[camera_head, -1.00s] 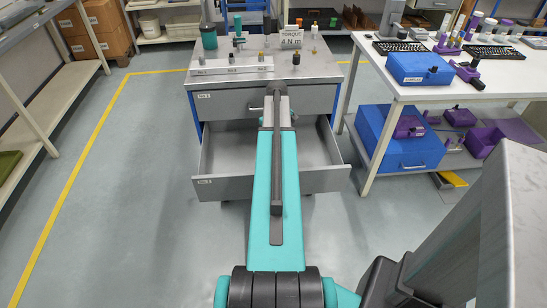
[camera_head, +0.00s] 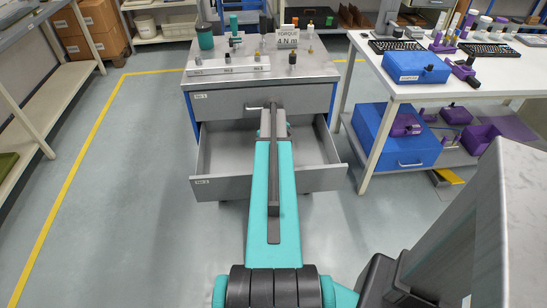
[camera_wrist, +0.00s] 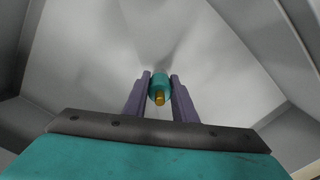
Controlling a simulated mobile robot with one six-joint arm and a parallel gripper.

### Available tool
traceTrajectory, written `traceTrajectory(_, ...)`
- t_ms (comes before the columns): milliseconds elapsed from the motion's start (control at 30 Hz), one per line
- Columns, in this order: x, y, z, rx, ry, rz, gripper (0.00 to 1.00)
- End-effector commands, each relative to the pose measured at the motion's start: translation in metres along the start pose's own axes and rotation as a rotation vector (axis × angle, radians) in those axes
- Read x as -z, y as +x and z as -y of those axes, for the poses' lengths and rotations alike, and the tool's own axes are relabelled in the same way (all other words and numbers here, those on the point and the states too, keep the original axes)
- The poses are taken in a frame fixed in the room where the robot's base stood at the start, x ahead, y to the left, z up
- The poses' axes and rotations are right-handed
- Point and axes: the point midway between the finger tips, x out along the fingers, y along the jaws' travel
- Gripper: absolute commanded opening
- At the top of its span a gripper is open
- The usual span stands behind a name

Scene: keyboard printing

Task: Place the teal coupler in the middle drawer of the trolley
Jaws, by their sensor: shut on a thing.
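The teal coupler (camera_wrist: 159,84), a small cylinder with a gold end, is between the two purple-grey fingers of my gripper (camera_wrist: 160,77) in the wrist view. The fingers are shut on it. The pale floor of the open drawer (camera_wrist: 95,60) fills the view around it, with drawer walls at both sides. In the head view the trolley (camera_head: 318,66) has its middle drawer (camera_head: 255,187) pulled out below a closed top drawer (camera_head: 225,103). My arm reaches over the open drawer and hides the gripper and the coupler. I cannot tell whether the coupler touches the floor.
The trolley top holds a teal cup (camera_head: 205,36), a labelled rack (camera_head: 228,66), a torque sign (camera_head: 287,37) and small parts. A white table (camera_head: 440,84) with blue boxes stands at the right. A shelf (camera_head: 62,95) stands at the left. The drawer floor beside my arm looks clear.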

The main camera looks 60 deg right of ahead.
Motion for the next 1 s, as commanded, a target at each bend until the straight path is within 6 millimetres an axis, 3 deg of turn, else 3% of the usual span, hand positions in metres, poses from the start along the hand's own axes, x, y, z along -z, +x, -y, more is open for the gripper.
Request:
traceTrajectory(200,0.0,0.021,0.0,0.001,0.0,0.001,0.0)
traceTrajectory(700,0.0,0.027,0.0,0.0,0.0,0.0,0.0)
traceTrajectory(733,0.0,0.028,0.0,0.0,0.0,0.0,0.26)
traceTrajectory(833,0.0,0.027,0.0,0.0,0.0,0.0,0.43)
traceTrajectory(1000,0.0,0.027,0.0,0.0,0.0,0.0,0.43)
